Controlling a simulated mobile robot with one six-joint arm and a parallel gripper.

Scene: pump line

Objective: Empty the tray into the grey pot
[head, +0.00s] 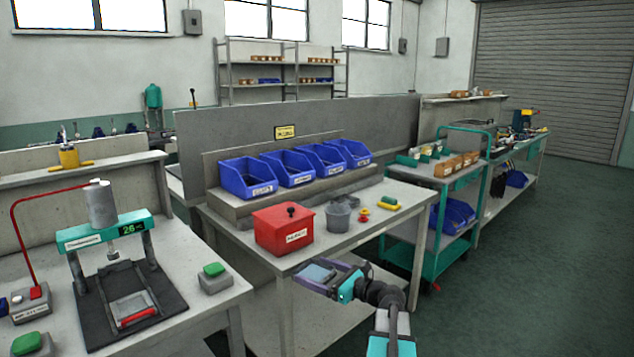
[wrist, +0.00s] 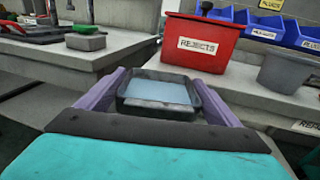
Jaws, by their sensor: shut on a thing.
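My gripper (head: 334,281) is shut on a small dark tray (head: 317,272) in front of the middle bench. In the wrist view the tray (wrist: 159,105) sits between the two purple fingers (wrist: 158,92), looking about level. Its inside shows a flat pale blue area; I cannot tell whether small parts lie in it. The grey pot (head: 338,218) stands on the middle bench, behind and to the right of the tray. It also shows at the right of the wrist view (wrist: 285,75). The pot's inside is not clear.
A red rejects box (head: 283,232) stands left of the pot. Blue bins (head: 247,180) line the bench's back. A red and yellow item (head: 364,215) and a green and yellow item (head: 387,203) lie right of the pot. A press (head: 112,250) stands on the left bench.

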